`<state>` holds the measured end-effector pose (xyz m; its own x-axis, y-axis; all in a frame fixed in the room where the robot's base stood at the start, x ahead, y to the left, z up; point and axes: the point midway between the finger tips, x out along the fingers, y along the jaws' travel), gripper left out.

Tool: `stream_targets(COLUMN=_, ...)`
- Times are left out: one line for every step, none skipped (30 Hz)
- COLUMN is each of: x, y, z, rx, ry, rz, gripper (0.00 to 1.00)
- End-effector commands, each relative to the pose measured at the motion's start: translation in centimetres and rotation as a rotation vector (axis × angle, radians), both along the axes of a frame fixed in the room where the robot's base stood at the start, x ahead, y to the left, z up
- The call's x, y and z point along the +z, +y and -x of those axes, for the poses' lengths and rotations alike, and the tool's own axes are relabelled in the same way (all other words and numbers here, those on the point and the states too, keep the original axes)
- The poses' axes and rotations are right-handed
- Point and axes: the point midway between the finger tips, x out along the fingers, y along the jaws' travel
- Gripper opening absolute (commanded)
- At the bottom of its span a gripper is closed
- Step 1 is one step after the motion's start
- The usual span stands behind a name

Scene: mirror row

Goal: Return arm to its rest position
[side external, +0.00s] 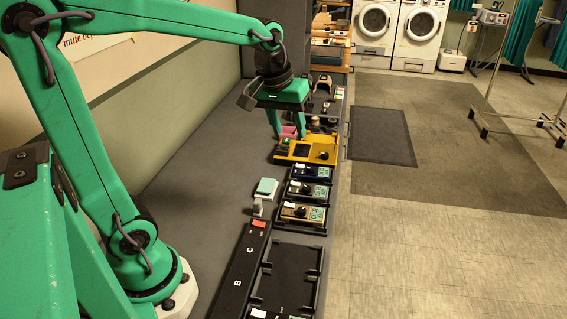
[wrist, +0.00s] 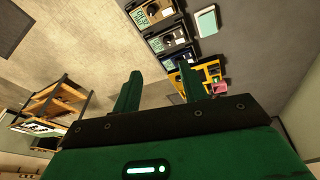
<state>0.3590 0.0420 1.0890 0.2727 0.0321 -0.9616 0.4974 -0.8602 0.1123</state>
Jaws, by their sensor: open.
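My gripper (side external: 289,128) hangs from my extended green arm above the far part of the dark bench (side external: 195,140). Its two fingers point down over the far side of a yellow device (side external: 322,156). In the wrist view my gripper (wrist: 160,72) has its fingers spread, with nothing held between them. The yellow device (wrist: 211,70) shows beyond the right finger, which hides part of it. A small pink item (wrist: 220,88) lies beside it. Whether the fingertips touch anything beneath cannot be told.
A row of pedal-like boxes (side external: 303,213) lies along the bench's right edge. A pale teal block (side external: 266,187) sits left of them. A black tray (side external: 290,275) and a strip marked B and C (side external: 243,265) lie nearer. A wall with a sign (side external: 95,40) bounds the left.

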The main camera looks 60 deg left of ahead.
Motion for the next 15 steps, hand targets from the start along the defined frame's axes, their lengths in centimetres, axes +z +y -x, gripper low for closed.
stream_targets(x=0.3, y=-0.5, z=1.1, rx=-0.034, ry=-0.016, rz=-0.01, gripper=0.43)
stream_targets(x=0.5, y=-0.7, z=1.6, rx=-0.054, ry=-0.026, rz=-0.015, gripper=0.43)
stream_targets(x=0.6, y=-1.0, z=2.4, rx=-0.082, ry=-0.037, rz=-0.023, gripper=0.43)
stream_targets(x=0.7, y=-1.2, z=2.9, rx=-0.102, ry=-0.043, rz=-0.028, gripper=0.43)
stream_targets(x=0.8, y=-1.4, z=3.5, rx=-0.123, ry=-0.051, rz=-0.035, gripper=0.43)
stream_targets(x=0.8, y=-1.6, z=4.3, rx=-0.15, ry=-0.061, rz=-0.043, gripper=0.43)
stream_targets(x=0.8, y=-1.8, z=4.8, rx=-0.169, ry=-0.069, rz=-0.049, gripper=0.43)
stream_targets(x=0.9, y=-2.0, z=5.4, rx=-0.19, ry=-0.077, rz=-0.056, gripper=0.43)
stream_targets(x=0.8, y=-2.2, z=6.1, rx=-0.216, ry=-0.088, rz=-0.064, gripper=0.43)
stream_targets(x=0.8, y=-2.4, z=6.6, rx=-0.237, ry=-0.096, rz=-0.071, gripper=0.43)
stream_targets(x=0.8, y=-2.6, z=7.2, rx=-0.257, ry=-0.104, rz=-0.078, gripper=0.43)
stream_targets(x=0.7, y=-2.8, z=7.9, rx=-0.283, ry=-0.114, rz=-0.086, gripper=0.43)
stream_targets(x=0.6, y=-3.0, z=8.4, rx=-0.303, ry=-0.122, rz=-0.094, gripper=0.43)
stream_targets(x=0.5, y=-3.1, z=9.0, rx=-0.322, ry=-0.13, rz=-0.101, gripper=0.43)
stream_targets(x=0.4, y=-3.3, z=9.7, rx=-0.349, ry=-0.14, rz=-0.11, gripper=0.43)
